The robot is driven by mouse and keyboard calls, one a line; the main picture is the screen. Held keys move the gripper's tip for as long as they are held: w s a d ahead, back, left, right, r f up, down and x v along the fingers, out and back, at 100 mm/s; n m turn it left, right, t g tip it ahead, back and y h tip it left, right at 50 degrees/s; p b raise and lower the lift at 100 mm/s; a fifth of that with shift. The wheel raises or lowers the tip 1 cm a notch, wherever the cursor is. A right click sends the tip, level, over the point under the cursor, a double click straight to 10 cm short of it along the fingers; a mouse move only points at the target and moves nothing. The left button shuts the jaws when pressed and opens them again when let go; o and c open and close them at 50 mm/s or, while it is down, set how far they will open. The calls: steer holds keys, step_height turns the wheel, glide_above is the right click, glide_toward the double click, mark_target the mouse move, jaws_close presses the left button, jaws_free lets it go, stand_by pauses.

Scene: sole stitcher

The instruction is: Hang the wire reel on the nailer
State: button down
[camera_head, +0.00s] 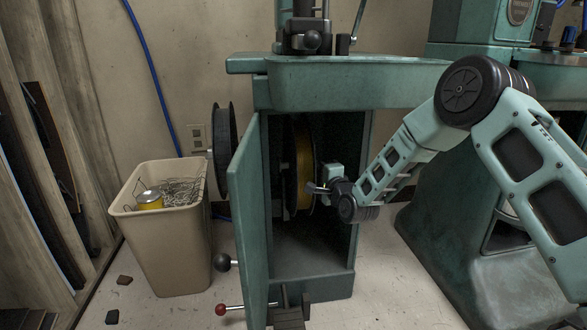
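A wire reel (304,165) with dark flanges and yellow-brown wire stands upright inside the open cabinet of the green machine, which I take to be the nailer (410,76). The reel is seen nearly edge-on, and its left part lies in shadow. My gripper (317,188) reaches in from the right at the reel's right edge, a little below its middle. The fingertips are small and overlap the rim in the picture. I cannot tell whether they touch or grip it. Any holder behind the reel is hidden.
The green cabinet door (247,215) stands open to the left. A second dark reel (222,150) shows behind it. A beige bin (165,250) with wire scraps and a yellow can (149,201) stands at left. A red-knobbed lever (222,309) juts out low.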

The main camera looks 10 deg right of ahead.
steer(key=shift+s+r+p, duration=0.15)
steer(key=shift+s+p, duration=0.4)
steer(key=shift+s, duration=2.15)
